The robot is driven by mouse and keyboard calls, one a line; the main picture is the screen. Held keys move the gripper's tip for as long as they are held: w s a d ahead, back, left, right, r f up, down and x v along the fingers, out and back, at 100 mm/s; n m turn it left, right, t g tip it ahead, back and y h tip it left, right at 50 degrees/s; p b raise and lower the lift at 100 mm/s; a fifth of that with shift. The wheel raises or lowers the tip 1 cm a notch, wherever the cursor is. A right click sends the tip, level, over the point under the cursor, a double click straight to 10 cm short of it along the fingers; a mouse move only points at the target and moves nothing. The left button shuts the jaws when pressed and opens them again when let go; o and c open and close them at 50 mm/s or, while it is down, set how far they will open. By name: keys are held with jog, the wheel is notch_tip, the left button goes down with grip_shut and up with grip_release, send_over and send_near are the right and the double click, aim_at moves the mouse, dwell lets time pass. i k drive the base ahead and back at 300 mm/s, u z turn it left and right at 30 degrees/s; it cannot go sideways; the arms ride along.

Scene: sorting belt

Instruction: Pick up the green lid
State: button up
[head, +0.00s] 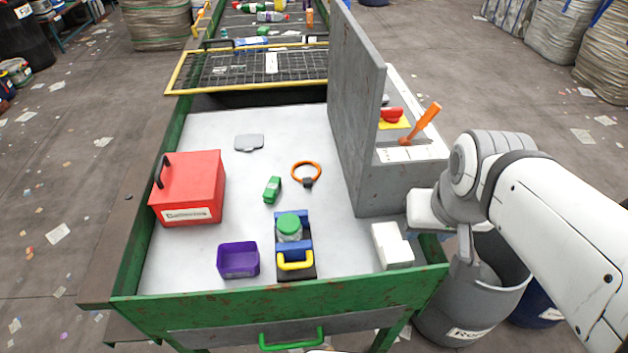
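The green lid (288,223) is round and sits on top of a clear jar (290,238). The jar stands upright between the blue jaws of a dark clamp (282,272) with a yellow handle, near the front middle of the white worktop. The end of my arm, with my gripper (448,215), is at the right edge of the table beside the grey panel, well to the right of the lid and apart from it. Its fingers do not show clearly, so I cannot tell whether they are open.
A purple bin (238,261) stands left of the clamp, a red box (188,188) further left. A green block (272,190), an orange ring (306,172) and a grey plate (249,142) lie behind.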

aim_at(288, 224)
jog(key=z, duration=0.55)
jog(key=k, duration=1.25)
jog(key=u, duration=0.85)
jog(key=i, duration=1)
jog(key=u, duration=0.1)
